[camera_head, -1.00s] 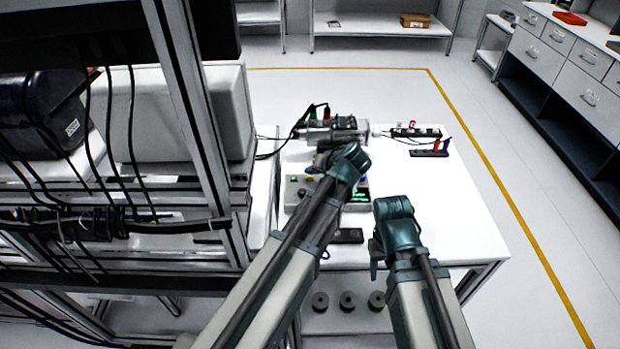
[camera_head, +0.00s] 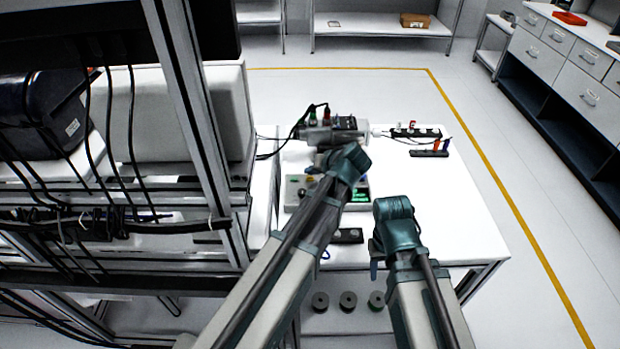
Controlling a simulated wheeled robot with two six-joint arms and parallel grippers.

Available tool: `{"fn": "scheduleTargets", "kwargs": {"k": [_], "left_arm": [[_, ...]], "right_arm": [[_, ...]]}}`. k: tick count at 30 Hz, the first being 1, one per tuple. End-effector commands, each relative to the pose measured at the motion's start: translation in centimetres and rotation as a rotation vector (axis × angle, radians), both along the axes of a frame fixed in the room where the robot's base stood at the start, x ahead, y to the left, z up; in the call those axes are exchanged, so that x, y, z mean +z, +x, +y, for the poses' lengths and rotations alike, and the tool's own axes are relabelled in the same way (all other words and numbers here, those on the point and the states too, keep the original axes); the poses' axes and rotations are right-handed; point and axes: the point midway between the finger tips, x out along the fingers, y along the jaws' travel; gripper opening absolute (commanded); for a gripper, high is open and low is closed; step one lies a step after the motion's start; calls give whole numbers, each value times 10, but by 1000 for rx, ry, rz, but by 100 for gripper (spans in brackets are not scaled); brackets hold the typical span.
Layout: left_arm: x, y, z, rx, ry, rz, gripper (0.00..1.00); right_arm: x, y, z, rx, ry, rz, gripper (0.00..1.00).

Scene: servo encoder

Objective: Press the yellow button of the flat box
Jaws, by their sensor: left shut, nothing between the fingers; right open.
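The flat box (camera_head: 291,199) is a light grey panel on the white table, with small coloured buttons on its left part and a lit green display (camera_head: 360,194) at its right. The yellow button (camera_head: 310,181) shows as a small spot near the box's upper left, just left of my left arm. My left gripper (camera_head: 314,170) is at the far edge of the box, close to the yellow button; it is shut and empty. Contact with the button cannot be made out. My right gripper (camera_head: 375,262) is open and empty at the table's front edge, mostly hidden by its wrist.
A motor-like device (camera_head: 330,133) with cables stands behind the box. A dark strip (camera_head: 430,153) with coloured plugs lies at the back right. A small dark block (camera_head: 348,236) lies in front of the box. A rack (camera_head: 185,110) stands left. The table's right side is clear.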

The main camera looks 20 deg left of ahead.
Motion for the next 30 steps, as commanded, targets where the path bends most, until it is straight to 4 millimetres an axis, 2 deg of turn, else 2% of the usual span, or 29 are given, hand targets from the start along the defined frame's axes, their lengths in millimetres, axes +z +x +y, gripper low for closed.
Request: {"fn": "scheduleTargets", "kwargs": {"k": [14, 30], "left_arm": [[-9, 0, 0, 0, 0, 0, 0], [-10, 0, 0, 0, 0, 0, 0]], "right_arm": [[-9, 0, 0, 0, 0, 0, 50], [-10, 0, 0, 0, 0, 0, 50]]}}
